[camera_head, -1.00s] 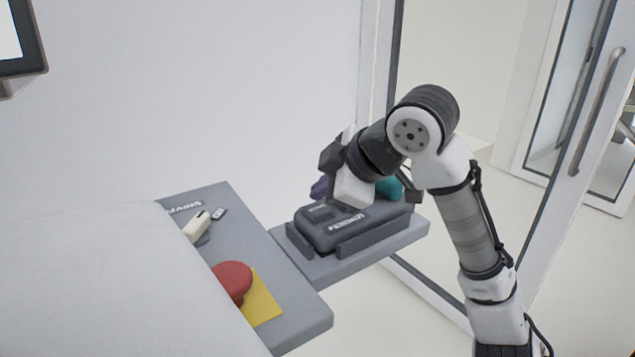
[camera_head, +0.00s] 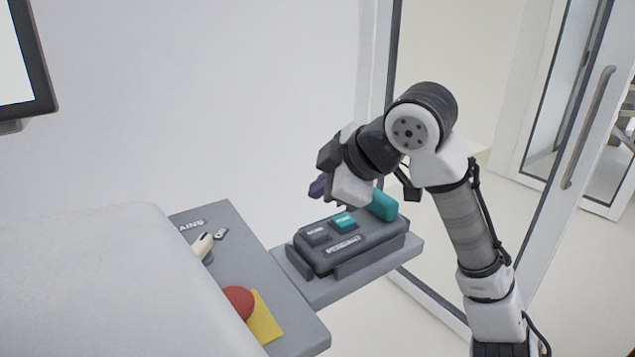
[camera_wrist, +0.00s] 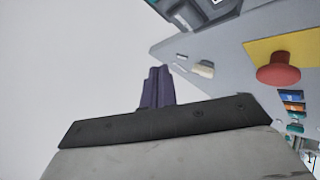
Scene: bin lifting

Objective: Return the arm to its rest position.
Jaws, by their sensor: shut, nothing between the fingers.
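My arm (camera_head: 462,225) rises at the right of the head view and bends over at its elbow. Its wrist hangs above a dark control box. My gripper (camera_head: 318,186) shows only as a small purple piece behind the wrist. In the wrist view the purple fingers (camera_wrist: 157,88) are together, with nothing between them. They point toward the pale wall, apart from the panel.
The dark control box (camera_head: 325,262), with a teal button (camera_head: 344,222) and a teal block (camera_head: 383,205), sits on a grey shelf. A grey panel holds a red knob (camera_head: 238,300) and a cream lever (camera_head: 202,245). A glass door (camera_head: 440,270) stands behind my arm.

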